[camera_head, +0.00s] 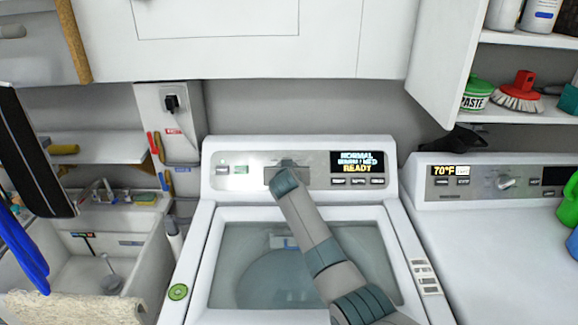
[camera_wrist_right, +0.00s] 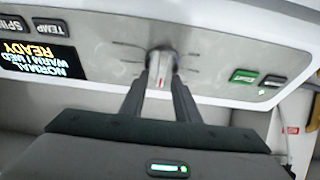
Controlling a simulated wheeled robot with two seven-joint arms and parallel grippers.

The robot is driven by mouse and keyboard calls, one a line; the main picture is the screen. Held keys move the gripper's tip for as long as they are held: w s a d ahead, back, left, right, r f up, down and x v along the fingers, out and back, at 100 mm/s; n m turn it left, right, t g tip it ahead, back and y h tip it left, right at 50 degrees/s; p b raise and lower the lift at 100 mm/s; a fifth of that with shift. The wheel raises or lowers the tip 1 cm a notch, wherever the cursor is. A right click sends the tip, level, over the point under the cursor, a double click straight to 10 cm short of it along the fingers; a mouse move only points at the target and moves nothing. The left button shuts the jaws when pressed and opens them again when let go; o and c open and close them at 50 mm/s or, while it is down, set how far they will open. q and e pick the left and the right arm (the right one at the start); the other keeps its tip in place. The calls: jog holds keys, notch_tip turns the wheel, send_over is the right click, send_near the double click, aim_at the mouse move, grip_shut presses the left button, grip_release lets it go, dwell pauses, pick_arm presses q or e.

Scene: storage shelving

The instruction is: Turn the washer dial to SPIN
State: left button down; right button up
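The washer (camera_head: 208,250) stands in the middle of the head view with its lid shut. Its display (camera_head: 357,162) reads NORMAL, a WARM / MED line and READY; it shows upside down in the wrist view (camera_wrist_right: 40,62). The washer dial (camera_wrist_right: 162,62) is on the panel, with a red mark on its grip. My right gripper (camera_wrist_right: 163,80) points at the panel, its two fingers close together on either side of the dial's grip, seemingly touching it. In the head view my right arm hides most of the dial. My left gripper is not in view.
Panel buttons flank the dial, including a green one (camera_wrist_right: 244,76). The dryer (camera_head: 490,225) stands at right, a sink (camera_head: 100,245) at left. A white cabinet (camera_head: 230,40) hangs above.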

jog(key=shift+r, duration=0.1)
jog(key=shift+c, duration=0.6)
grip_shut()
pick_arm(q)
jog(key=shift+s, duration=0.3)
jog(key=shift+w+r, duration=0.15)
